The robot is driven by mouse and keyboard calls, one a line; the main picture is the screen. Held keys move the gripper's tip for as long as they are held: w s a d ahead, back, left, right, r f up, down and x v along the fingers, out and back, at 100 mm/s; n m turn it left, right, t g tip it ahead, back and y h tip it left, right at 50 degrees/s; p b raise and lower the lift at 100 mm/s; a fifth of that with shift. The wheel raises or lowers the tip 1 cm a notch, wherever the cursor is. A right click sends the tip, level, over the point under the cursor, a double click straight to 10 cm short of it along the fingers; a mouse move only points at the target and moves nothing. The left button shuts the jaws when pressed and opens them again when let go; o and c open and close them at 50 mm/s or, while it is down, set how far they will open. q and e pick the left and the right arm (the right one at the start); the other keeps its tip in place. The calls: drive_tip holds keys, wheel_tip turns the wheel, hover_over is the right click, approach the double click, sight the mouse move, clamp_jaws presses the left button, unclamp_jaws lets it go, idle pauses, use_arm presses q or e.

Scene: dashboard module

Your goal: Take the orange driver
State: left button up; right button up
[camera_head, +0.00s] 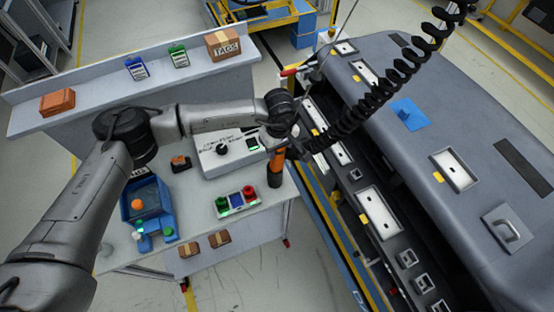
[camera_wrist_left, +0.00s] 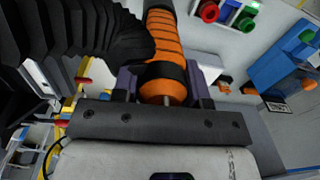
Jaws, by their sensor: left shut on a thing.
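The orange driver (camera_head: 275,166) hangs upright over the right part of the workbench in the head view. Its orange and black ribbed body fills the top middle of the left wrist view (camera_wrist_left: 163,40). My left gripper (camera_wrist_left: 163,88) is shut on the driver, with one finger on each side of its rounded orange end. In the head view the left gripper (camera_head: 278,140) is small and partly hidden by the arm and black parts. A black coiled cord (camera_head: 400,68) comes down from the upper right close to the driver. My right gripper is not in view.
The workbench (camera_head: 200,196) holds a white box (camera_head: 228,150), a button panel (camera_head: 236,202) and a blue bin (camera_head: 147,212). A shelf (camera_head: 100,97) behind carries a TAGS carton (camera_head: 222,45). The grey dashboard module (camera_head: 440,110) stands right, past a gap.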

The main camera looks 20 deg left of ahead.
use_arm(q)
clamp_jaws()
drive_tip(key=shift+r, duration=0.15)
drive_tip(key=r, duration=0.3)
drive_tip(key=r+b, duration=0.1)
drive_tip(key=r, duration=0.3)
drive_tip(key=d+r, duration=0.1)
drive_tip(key=r, duration=0.3)
drive_tip(key=shift+s+d+r, duration=0.1)
drive_tip(key=shift+r, duration=0.1)
drive_tip(key=shift+s+d+r+b, duration=0.1)
drive_tip(key=shift+s+d+b, duration=0.1)
drive_tip(key=shift+b, duration=0.1)
drive_tip(key=s+d+b, duration=0.2)
drive_tip(key=s+d, duration=0.7)
drive_tip(key=shift+s+d, duration=0.2)
drive_tip(key=shift+d, duration=0.1)
